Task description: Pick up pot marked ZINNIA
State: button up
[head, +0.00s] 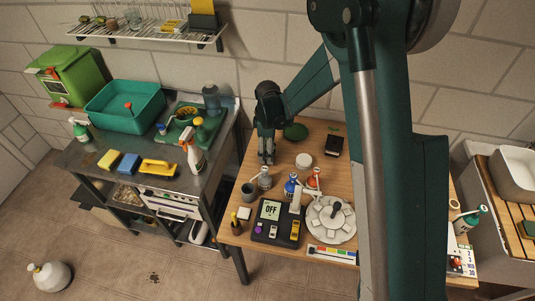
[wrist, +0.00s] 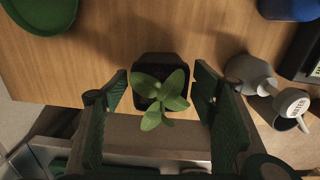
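A dark pot (wrist: 143,101) with a broad-leaved green seedling (wrist: 160,92) stands near the table edge in the wrist view. No marking on it can be read. My gripper (wrist: 160,98) is open, with one finger on each side of the pot and a small gap at both sides. In the head view my gripper (head: 267,159) points down over the left edge of the wooden table and hides this pot. Another dark pot (head: 334,147) with a pale label and a small sprout stands further right; its label is too small to read.
A green saucer (wrist: 40,15) lies at upper left.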

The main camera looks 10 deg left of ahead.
jog(key=c, duration=0.9)
jog(key=shift+r, duration=0.1)
jog(key=shift+r, duration=4.95)
